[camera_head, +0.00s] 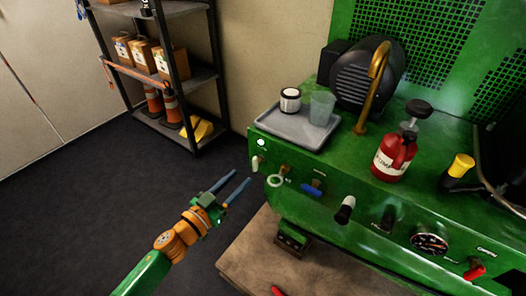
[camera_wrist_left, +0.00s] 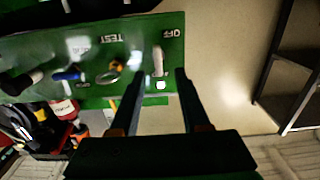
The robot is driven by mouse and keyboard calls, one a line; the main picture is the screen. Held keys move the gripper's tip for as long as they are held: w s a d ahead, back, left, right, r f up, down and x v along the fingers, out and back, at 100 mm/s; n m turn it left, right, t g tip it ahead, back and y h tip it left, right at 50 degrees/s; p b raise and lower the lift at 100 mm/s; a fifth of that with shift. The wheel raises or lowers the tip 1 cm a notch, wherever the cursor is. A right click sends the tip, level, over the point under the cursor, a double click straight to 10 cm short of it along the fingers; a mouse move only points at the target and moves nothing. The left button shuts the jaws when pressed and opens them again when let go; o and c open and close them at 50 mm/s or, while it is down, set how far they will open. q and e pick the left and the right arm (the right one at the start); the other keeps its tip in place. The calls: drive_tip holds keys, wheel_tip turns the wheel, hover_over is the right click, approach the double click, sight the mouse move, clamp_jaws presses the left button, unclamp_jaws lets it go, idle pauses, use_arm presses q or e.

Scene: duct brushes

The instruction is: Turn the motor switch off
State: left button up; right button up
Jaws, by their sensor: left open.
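The motor switch looks to be the small pale lever (camera_head: 257,162) at the left end of the green machine's front panel, just below a lit white lamp (camera_head: 261,143). In the left wrist view the panel appears upside down. There the pale lever (camera_wrist_left: 158,60) stands near an "OFF" label, with the white lamp (camera_wrist_left: 161,86) by its lower end. My left gripper (camera_head: 241,176) is open and empty, just left of and below the lever. In the left wrist view its fingers (camera_wrist_left: 161,74) lie either side of the lever in the picture; contact cannot be told. My right gripper is not in view.
To the lever's right are a ring-shaped pull (camera_head: 275,181), a blue valve handle (camera_head: 313,188) and a black-and-white knob (camera_head: 345,210). A grey tray (camera_head: 291,125), a brass pipe (camera_head: 374,83) and a red bottle (camera_head: 394,157) stand on top. The floor at left is clear before a shelf (camera_head: 190,76).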

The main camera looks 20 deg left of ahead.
sight(253, 165)
use_arm(q)
drive_tip(key=x, duration=0.3)
drive_tip(key=b+x, duration=0.1)
drive_tip(key=x, duration=0.2)
drive_tip(key=shift+s+d+r, duration=0.1)
drive_tip(key=shift+d+r, duration=0.1)
drive_tip(key=shift+r, duration=0.15)
drive_tip(key=shift+c, duration=0.4)
drive_tip(key=shift+w, duration=0.25)
clamp_jaws()
